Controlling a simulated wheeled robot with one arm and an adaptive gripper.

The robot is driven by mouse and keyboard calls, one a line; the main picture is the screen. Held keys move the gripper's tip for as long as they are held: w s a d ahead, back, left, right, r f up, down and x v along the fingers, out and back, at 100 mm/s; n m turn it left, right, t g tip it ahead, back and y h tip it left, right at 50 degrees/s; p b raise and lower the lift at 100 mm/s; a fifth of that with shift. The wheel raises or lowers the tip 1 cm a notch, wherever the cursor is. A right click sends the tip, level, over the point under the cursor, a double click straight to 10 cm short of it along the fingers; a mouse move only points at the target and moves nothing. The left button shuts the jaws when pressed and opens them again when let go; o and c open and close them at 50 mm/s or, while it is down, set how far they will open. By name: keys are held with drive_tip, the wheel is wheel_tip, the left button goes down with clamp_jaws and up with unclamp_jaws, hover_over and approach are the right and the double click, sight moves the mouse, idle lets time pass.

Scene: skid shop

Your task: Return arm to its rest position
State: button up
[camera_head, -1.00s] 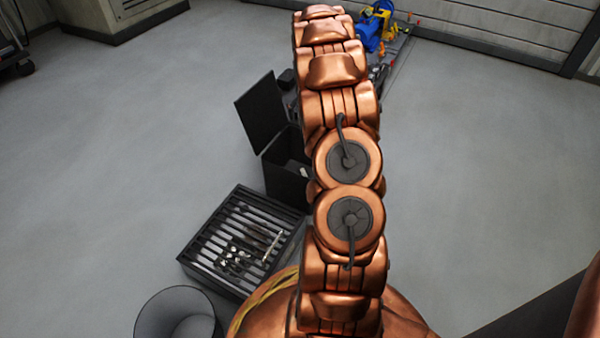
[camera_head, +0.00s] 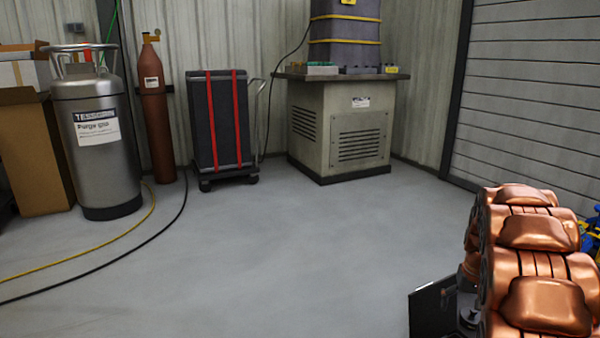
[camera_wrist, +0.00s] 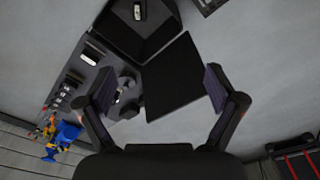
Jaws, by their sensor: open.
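My copper arm shows at the right edge of the head view; its end and my gripper are not visible there. In the wrist view my gripper (camera_wrist: 160,92) is open, its two dark fingers wide apart with nothing between them. Beyond the fingers is a black open box (camera_wrist: 130,25) with its flat lid (camera_wrist: 176,80) swung out. A small light piece lies inside the box. A grey bench or cart top (camera_wrist: 85,70) with several small parts lies to the left of the lid.
A blue and yellow item (camera_wrist: 62,135) is at lower left in the wrist view. In the head view a steel tank (camera_head: 97,150), a red-brown cylinder (camera_head: 155,110), a strapped cart (camera_head: 220,125) and a machine cabinet (camera_head: 340,125) stand along the back. The middle floor is clear. Hoses cross the left floor.

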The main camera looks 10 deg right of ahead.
drive_tip(key=s+a+r+n+p, duration=0.1)
drive_tip(key=s+a+r+p, duration=0.3)
drive_tip(key=a+r+p, duration=0.4)
drive_tip(key=s+a+r+g+p, duration=0.1)
drive_tip(key=s+a+r+p, duration=0.25)
drive_tip(key=a+r, duration=0.4)
drive_tip(key=s+a+r+n+p, duration=0.1)
drive_tip(key=s+a+r+p, duration=0.4)
drive_tip(key=r, duration=0.6)
drive_tip(key=s+a+r+n+p, duration=0.1)
drive_tip(key=s+a+r+p, duration=0.5)
drive_tip(key=s+r+p, duration=0.1)
drive_tip(key=s+a+r+n+g+p, duration=0.1)
drive_tip(key=s+a+r+p, duration=0.5)
drive_tip(key=s, duration=0.6)
wheel_tip(320, 180, up, 2)
drive_tip(key=n+p, duration=0.1)
drive_tip(key=p, duration=0.2)
drive_tip(key=shift+s+a+g+y+p, duration=0.15)
drive_tip(key=shift+a+g+y+p, duration=0.05)
drive_tip(key=shift+g+y+p, duration=0.15)
